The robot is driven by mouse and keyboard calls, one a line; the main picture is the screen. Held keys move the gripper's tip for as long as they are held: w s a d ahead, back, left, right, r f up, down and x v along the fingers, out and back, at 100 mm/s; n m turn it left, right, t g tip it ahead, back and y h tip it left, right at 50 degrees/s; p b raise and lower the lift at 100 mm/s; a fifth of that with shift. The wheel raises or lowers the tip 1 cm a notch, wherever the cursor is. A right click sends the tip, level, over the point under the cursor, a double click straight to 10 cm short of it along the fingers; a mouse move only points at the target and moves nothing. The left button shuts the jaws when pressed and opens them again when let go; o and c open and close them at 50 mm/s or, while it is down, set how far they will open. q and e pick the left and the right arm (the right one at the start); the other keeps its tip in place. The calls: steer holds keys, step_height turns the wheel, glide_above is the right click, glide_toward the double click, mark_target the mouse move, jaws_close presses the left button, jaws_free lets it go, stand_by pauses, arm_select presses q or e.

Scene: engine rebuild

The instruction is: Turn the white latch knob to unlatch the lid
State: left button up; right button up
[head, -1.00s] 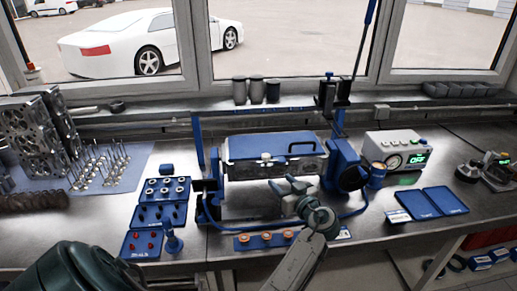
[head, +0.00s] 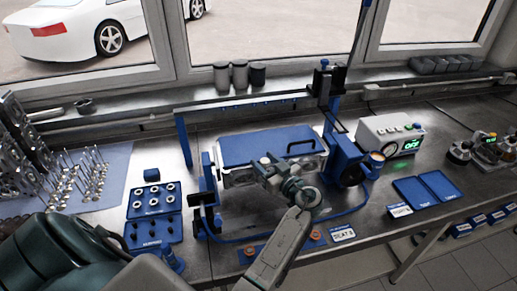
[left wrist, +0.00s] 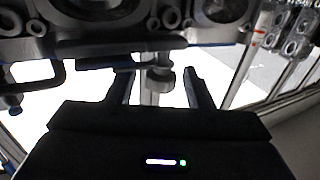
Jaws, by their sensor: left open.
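The blue lid (head: 265,145) with its dark handle (head: 301,147) lies flat on top of a metal engine block in the blue stand. My left gripper (head: 264,169) is at the block's front face, just below the lid's front edge, and hides the white latch knob in the head view. In the left wrist view the knob (left wrist: 159,78) looks pale grey and sits between the two open fingers (left wrist: 160,90). I cannot tell whether either finger touches it. My right gripper is not in view.
The blue stand's motor side (head: 344,160) is right of the block. A blue tray of small parts (head: 153,198) is at the left, and a blue strip with orange rings (head: 247,252) lies in front. A white box with a green display (head: 391,135) stands at the right.

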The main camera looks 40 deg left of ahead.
arm_select(q)
steer(key=shift+w+a, duration=0.1)
steer(key=shift+a, duration=0.1)
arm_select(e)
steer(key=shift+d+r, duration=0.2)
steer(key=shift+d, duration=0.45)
arm_select(q)
steer(key=shift+d, duration=0.1)
